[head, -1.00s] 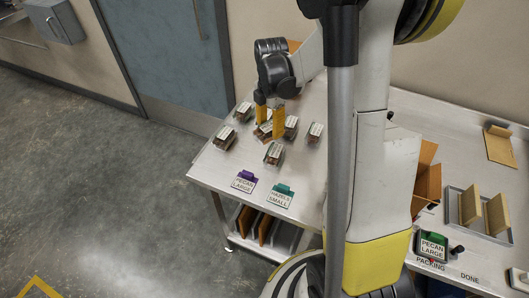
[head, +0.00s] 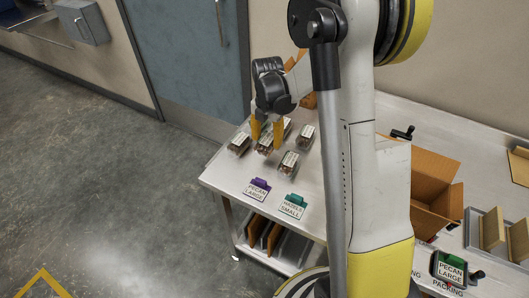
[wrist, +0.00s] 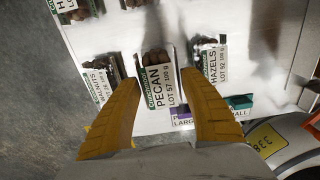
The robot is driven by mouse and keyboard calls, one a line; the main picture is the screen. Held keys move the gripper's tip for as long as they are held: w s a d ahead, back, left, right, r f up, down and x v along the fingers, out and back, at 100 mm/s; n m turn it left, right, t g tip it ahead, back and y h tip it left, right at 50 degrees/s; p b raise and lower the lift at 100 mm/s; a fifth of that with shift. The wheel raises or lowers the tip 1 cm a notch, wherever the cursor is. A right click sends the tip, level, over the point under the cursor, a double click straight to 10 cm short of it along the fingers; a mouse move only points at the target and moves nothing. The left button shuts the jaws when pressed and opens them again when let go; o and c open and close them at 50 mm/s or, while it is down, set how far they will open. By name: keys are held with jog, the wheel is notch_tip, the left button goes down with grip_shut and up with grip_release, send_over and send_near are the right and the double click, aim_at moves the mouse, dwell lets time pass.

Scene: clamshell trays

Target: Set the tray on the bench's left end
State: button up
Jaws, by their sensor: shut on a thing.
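My gripper (head: 267,138) is over the left end of the bench, its yellow fingers pointing down. In the wrist view, the fingers (wrist: 160,112) are shut on a clear tray of brown nuts (wrist: 154,56) with a white PECAN label, one finger on each side. That tray also shows below the fingers in the head view (head: 265,147). I cannot tell whether it touches the bench top (head: 228,172). Other labelled trays stand close by, including a HAZELS tray (wrist: 211,60) to the right and a WALNUTS tray (wrist: 99,80) to the left.
A purple PECAN LARGE sign (head: 257,189) and a teal HAZELS SMALL sign (head: 292,205) stand near the bench's front edge. An open cardboard box (head: 432,185) is to the right, behind my arm. Bare bench shows between trays and signs.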

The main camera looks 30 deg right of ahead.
jog(key=shift+w+a+f, duration=0.3)
jog(key=shift+a+f, duration=0.1)
jog(key=shift+a, duration=0.05)
notch_tip(320, 180, down, 4)
jog(key=shift+b, duration=0.85)
jog(key=shift+r, duration=0.15)
jog(key=o, duration=0.8)
jog(key=shift+f, duration=0.25)
jog(key=o, duration=0.4)
jog(key=shift+c, duration=0.2)
jog(key=shift+r, duration=0.1)
